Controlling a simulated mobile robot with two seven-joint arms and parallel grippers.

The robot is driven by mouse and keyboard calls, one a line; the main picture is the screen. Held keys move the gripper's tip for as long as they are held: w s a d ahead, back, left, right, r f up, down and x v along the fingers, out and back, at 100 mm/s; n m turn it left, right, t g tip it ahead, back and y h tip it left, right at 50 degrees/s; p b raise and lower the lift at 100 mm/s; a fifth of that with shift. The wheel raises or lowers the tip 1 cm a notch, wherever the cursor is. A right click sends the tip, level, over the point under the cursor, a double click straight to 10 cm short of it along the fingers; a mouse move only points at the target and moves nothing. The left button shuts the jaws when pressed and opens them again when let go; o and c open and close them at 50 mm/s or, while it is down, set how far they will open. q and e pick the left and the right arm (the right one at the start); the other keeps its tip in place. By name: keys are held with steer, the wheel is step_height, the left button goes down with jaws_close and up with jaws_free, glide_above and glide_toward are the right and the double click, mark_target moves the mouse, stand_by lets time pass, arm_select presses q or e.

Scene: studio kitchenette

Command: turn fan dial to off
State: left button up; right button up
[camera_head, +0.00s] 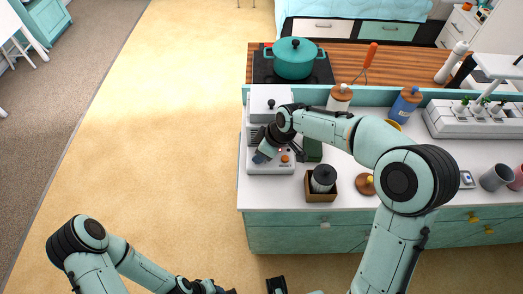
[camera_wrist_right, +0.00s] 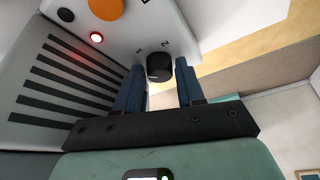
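The white fan unit (camera_head: 256,103) stands at the left end of the counter, its vent slots facing my right wrist camera. Its black dial (camera_wrist_right: 160,66) shows in the right wrist view, with the marks 1 and 2 printed beside it. I cannot tell which setting it points to. My right gripper (camera_head: 262,156) is at the unit's front panel; in the right wrist view its blue fingers (camera_wrist_right: 160,75) are apart, one on each side of the dial. Contact is unclear. In the head view the gripper hides the dial. My left gripper is mostly cut off at the bottom edge.
An orange button (camera_head: 285,159) marked RESET and a lit red lamp (camera_wrist_right: 96,37) sit near the dial. A small box with a dark-lidded jar (camera_head: 323,177) stands right of the unit. Behind are a teal pot (camera_head: 294,61) and a canister (camera_head: 339,98). The floor at left is clear.

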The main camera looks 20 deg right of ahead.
steer(key=shift+o, duration=0.8)
steer(key=shift+r, duration=0.3)
steer(key=v, duration=1.2)
steer(key=shift+s+d+r, duration=0.15)
steer(key=shift+d+r, duration=0.05)
steer(key=shift+r, duration=0.15)
